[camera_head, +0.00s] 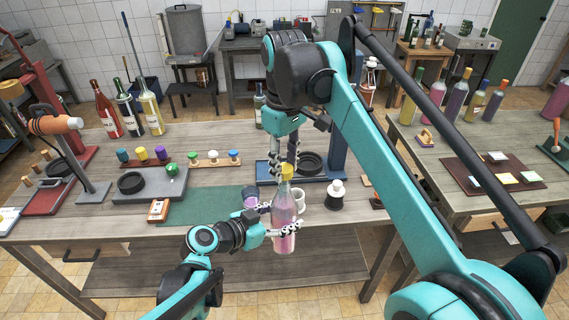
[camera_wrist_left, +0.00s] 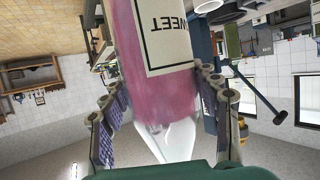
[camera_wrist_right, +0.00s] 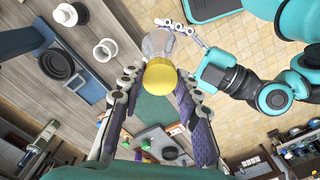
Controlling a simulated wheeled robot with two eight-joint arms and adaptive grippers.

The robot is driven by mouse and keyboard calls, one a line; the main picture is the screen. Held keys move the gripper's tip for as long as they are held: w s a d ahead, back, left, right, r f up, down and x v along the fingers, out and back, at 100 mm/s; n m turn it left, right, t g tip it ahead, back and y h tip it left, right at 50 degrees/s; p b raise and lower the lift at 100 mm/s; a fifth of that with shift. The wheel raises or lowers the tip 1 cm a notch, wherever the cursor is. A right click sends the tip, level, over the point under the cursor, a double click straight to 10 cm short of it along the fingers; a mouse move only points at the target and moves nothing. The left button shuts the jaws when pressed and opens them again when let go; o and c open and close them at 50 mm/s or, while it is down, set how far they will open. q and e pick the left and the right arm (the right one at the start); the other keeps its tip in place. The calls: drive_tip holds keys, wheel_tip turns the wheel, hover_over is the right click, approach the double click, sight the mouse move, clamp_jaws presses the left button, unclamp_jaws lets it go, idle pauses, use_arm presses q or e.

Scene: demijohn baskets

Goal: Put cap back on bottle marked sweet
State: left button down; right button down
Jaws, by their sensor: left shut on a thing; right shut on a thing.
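A clear bottle with pink liquid (camera_head: 285,210) is held upright in the air at the front edge of the middle table. In the left wrist view the bottle (camera_wrist_left: 165,105) shows a pale label whose visible letters fit the end of "SWEET". My left gripper (camera_head: 279,219) is shut around the bottle's body. My right gripper (camera_head: 287,166) is directly above, shut on a yellow cap (camera_head: 287,172). In the right wrist view the yellow cap (camera_wrist_right: 160,77) sits between the fingertips, over the bottle's top. It lines up with the neck; whether it touches the rim I cannot tell.
A white mug (camera_head: 299,200) and a dark jar with a white top (camera_head: 335,196) stand close right of the bottle. A purple cup (camera_head: 250,197) is just left. A rack with coloured stoppers (camera_head: 197,160) and several bottles (camera_head: 128,108) stand farther left. The green mat (camera_head: 200,207) is mostly clear.

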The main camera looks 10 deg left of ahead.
drive_tip(key=m, duration=0.5)
drive_tip(key=shift+w, duration=0.1)
drive_tip(key=m, duration=0.7)
drive_tip(key=c, duration=1)
unclamp_jaws()
drive_tip(key=shift+r, duration=3.7)
drive_tip(key=shift+w, duration=0.1)
